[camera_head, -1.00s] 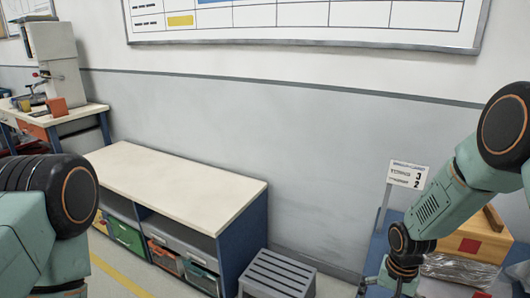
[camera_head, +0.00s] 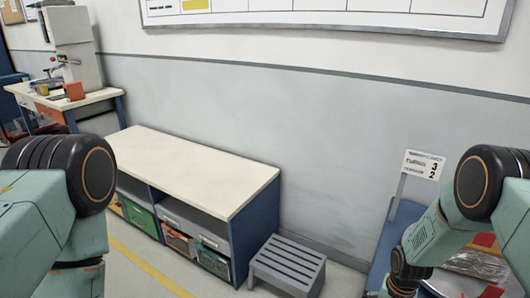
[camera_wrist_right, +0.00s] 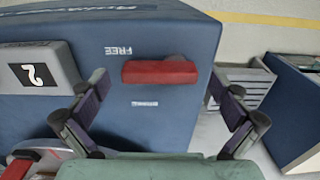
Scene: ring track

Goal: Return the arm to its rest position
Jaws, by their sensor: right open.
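My right arm (camera_head: 430,235) comes in from the right in the head view, its elbow bent and its forearm angled down over a blue surface. In the right wrist view my right gripper (camera_wrist_right: 156,90) is open with nothing between its fingers. Beyond the fingers is a blue panel (camera_wrist_right: 150,120) with a red handle (camera_wrist_right: 160,71), marked "FREE" beside it. I cannot tell how far the fingertips are from the handle. My left arm (camera_head: 60,200) is at the left of the head view; its gripper is out of view.
A white-topped bench (camera_head: 195,170) with bins below stands along the wall. A grey step stool (camera_head: 288,265) is beside it. A number sign (camera_head: 422,165) rises near my right forearm. A grey block marked 2 (camera_wrist_right: 38,68) is left of my right gripper.

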